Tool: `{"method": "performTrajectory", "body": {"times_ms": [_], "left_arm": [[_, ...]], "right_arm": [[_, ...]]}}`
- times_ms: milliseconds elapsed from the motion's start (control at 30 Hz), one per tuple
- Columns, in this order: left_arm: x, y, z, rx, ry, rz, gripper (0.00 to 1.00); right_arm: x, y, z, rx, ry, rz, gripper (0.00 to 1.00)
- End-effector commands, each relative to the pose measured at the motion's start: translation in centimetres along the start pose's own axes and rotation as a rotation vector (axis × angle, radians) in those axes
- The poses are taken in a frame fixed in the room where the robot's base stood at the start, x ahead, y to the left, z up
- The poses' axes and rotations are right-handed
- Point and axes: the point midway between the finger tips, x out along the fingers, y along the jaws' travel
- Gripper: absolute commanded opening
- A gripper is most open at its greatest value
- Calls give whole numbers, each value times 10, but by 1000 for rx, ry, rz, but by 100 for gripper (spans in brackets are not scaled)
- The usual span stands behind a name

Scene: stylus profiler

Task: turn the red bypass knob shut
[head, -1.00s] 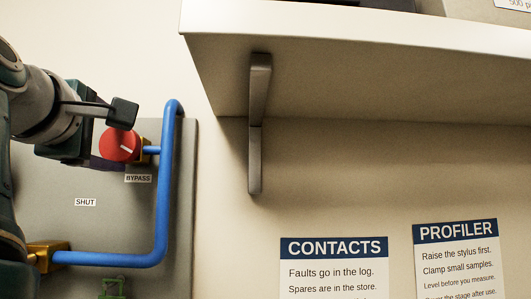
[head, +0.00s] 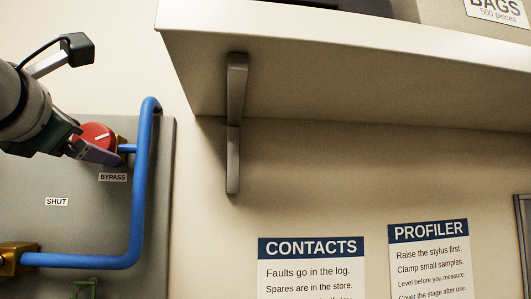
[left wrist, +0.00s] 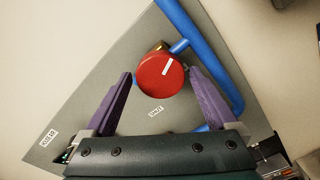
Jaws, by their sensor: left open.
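The red bypass knob (head: 95,136) sits on a brass fitting at the upper part of a grey panel (head: 60,165). Its white mark points right and slightly up in the head view. My left gripper (head: 92,153) is at the knob, with a purple finger across its lower edge. In the left wrist view the knob (left wrist: 158,82) lies between the tips of my open left gripper (left wrist: 157,74), one finger on each side; contact is not clear. The BYPASS label (head: 113,177) is below the knob and the SHUT label (head: 57,202) is lower left. My right gripper is not in view.
A blue pipe (head: 141,190) runs close to the right of the knob and down to a brass fitting (head: 17,259). A white shelf (head: 330,75) with a grey bracket (head: 234,120) juts out at upper right. CONTACTS (head: 311,265) and PROFILER (head: 428,258) signs hang below.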

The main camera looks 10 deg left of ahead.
Motion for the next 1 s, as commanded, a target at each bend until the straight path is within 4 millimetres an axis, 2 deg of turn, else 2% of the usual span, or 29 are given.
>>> {"method": "performTrajectory", "body": {"times_ms": [400,433,633,1000], "left_arm": [[0,0,-1,1361,1,-1,92],[0,0,0,1425,0,-2,92],[0,-1,0,1463,-3,-1,90],[0,-1,1,1458,-2,0,49]], "right_arm": [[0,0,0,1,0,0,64],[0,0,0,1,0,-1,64],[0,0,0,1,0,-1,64],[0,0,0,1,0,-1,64]]}}
